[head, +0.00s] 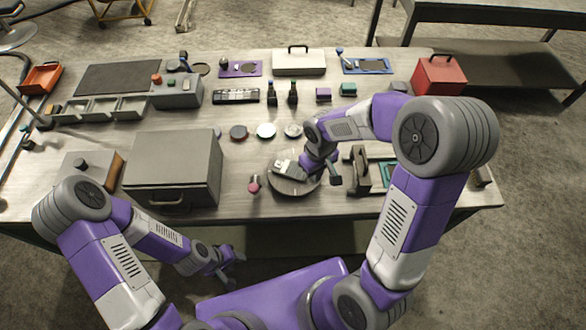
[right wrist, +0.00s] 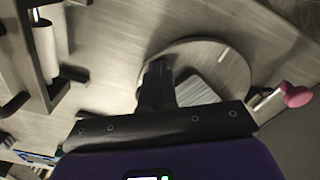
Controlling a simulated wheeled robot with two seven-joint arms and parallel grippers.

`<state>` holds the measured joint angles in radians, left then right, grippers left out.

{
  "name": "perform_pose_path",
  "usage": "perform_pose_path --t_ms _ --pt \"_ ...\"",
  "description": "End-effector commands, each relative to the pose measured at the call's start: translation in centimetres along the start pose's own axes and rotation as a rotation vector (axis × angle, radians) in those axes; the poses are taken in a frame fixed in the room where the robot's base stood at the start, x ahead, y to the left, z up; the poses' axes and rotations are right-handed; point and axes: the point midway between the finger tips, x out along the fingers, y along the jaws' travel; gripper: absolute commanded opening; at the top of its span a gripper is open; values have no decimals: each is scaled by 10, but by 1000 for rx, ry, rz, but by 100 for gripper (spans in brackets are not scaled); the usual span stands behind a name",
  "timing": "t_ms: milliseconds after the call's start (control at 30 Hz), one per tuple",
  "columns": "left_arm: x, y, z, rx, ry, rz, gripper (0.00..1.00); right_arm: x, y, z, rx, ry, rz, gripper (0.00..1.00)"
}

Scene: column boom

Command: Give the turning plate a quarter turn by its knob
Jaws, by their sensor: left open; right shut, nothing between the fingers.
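The turning plate (head: 292,189) is a round grey disc near the front edge of the bench, partly covered by my right arm. In the right wrist view, the plate (right wrist: 190,52) has a pale mark near its rim, and a grey ridged block (right wrist: 198,88) lies on it. My right gripper (head: 303,165) is over the plate, shut and empty; its dark fingers (right wrist: 157,75) are beside the block. I cannot make out the knob; the gripper may hide it. Whether the fingers touch the plate is unclear. My left gripper (head: 232,256) is open and empty, in front of the bench, away from the plate.
A pink-topped object (head: 254,184) stands just left of the plate. A grey upright holder (head: 359,168) stands to its right. A large grey box (head: 172,165) is further left. Several small discs, such as the white one (head: 266,131), lie behind the plate.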

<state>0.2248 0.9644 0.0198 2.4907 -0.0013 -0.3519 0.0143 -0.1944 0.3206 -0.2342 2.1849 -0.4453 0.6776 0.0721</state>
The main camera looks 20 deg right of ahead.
Motion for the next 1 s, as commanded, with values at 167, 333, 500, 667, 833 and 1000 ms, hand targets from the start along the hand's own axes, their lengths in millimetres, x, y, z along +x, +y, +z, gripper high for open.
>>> perform_pose_path --t_ms 167,333,500,667,833,1000 --pt "2 -1 0 0 0 0 43 6 2 10 17 -22 4 0" --pt "2 -1 0 0 0 0 43 6 -1 14 17 -26 4 0" --pt "-2 1 0 0 0 0 43 0 -1 14 16 -27 4 0" --pt "-15 6 1 0 0 0 43 -17 -2 12 14 -20 3 0" --pt "-29 11 1 0 0 0 43 -36 -4 10 10 -14 2 0" --pt "-43 16 2 0 0 0 43 -54 -3 9 10 -10 2 0"
